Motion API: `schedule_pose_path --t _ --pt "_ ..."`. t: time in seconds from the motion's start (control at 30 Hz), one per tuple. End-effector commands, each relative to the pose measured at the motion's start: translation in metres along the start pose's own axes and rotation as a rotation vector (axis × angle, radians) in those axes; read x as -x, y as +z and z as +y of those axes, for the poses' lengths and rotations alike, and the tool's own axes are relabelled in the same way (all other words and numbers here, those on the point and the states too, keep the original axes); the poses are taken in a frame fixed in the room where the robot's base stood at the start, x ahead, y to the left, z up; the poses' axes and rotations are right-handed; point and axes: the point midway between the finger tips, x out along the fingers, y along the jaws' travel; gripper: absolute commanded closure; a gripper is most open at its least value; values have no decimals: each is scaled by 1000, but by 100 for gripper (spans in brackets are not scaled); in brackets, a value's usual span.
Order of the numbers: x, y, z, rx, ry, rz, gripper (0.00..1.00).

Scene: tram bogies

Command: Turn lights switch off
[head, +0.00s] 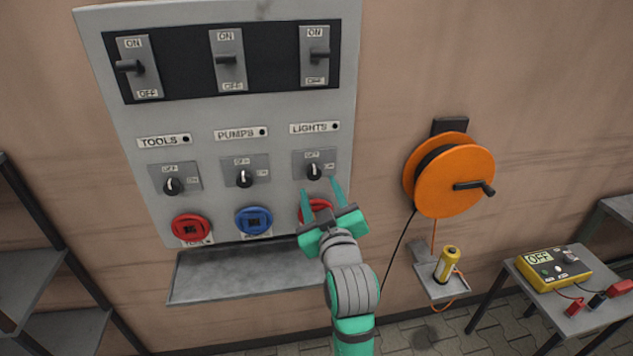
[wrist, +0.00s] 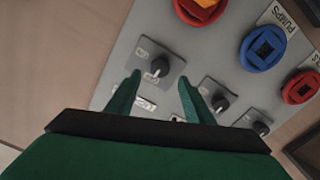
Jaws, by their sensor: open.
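The lights switch is a black rotary knob (head: 314,171) on a grey plate, under the LIGHTS label (head: 314,128) at the panel's right. Its plate has OFF at the top and ON at the right. The pointer's exact direction is too small to tell. My gripper (head: 320,186) is open and empty, with its teal fingers pointing up at the panel just below the knob. In the wrist view, which is turned upside down, the lights knob (wrist: 160,67) shows between the two fingertips of my gripper (wrist: 158,75), with no contact visible.
The PUMPS knob (head: 244,178) and TOOLS knob (head: 173,186) sit to the left. Red and blue sockets (head: 254,221) are below, lever switches (head: 229,59) above. A shelf (head: 235,276) juts out underneath. An orange reel (head: 455,175) hangs at the right.

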Motion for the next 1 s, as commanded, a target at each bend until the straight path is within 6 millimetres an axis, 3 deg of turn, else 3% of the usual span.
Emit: schedule_pose_path --t 0.1,0.3,0.83,1.0 --pt "20 0 0 0 2 0 52" --pt "39 0 0 0 1 0 52" --pt "42 0 0 -1 0 -1 52" --pt "46 16 -10 -42 5 -5 52"
